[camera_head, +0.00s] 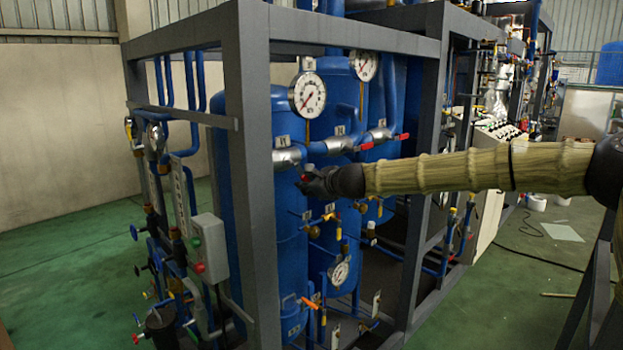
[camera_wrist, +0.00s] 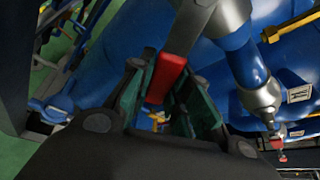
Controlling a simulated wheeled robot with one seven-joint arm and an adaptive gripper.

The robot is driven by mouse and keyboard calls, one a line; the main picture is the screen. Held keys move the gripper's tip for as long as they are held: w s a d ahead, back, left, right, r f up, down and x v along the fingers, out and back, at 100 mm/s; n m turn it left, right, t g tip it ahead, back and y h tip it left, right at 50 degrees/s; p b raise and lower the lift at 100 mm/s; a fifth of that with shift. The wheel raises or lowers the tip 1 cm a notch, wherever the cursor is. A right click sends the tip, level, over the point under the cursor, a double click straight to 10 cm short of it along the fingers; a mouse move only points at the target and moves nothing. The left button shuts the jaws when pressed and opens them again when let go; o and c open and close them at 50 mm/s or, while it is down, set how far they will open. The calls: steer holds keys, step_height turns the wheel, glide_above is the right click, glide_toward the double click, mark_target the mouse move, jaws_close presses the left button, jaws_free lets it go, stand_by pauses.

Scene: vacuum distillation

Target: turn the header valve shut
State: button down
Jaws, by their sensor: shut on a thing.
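The header valve is a silver body (camera_head: 288,157) on the blue header pipe, in front of the nearest blue tank. Its red lever handle (camera_wrist: 167,76) runs down from the silver body (camera_wrist: 215,18) in the wrist view. My gripper (camera_head: 306,182) reaches in from the right, just below this valve. In the wrist view my gripper (camera_wrist: 168,98) has its green-padded fingers on either side of the red handle, shut on its lower end. In the head view the gripper hides most of that handle; a little red (camera_head: 305,178) shows.
Two similar valves with red handles (camera_head: 366,146) (camera_head: 404,136) sit farther along the header. A grey frame post (camera_head: 250,180) stands left of the gripper. Pressure gauges (camera_head: 307,93) are above, small yellow-handled valves (camera_head: 329,208) below.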

steer(key=shift+s+a+f+m+g+y+p, duration=0.3)
steer(key=shift+s+a+m+g+y+p, duration=0.35)
steer(key=shift+a+m+p, duration=0.35)
steer(key=shift+s+a+f+m+g+y+p, duration=0.3)
steer(key=shift+s+a+m+g+y+p, duration=0.4)
steer(key=shift+m, duration=0.5)
steer(key=shift+h, duration=0.25)
steer(key=c, duration=1.3)
jaws_free()
steer(key=shift+s, duration=0.1)
steer(key=shift+c, duration=0.2)
steer(key=shift+d, duration=0.1)
steer(key=v, duration=1.2)
steer(key=shift+s+f, duration=0.1)
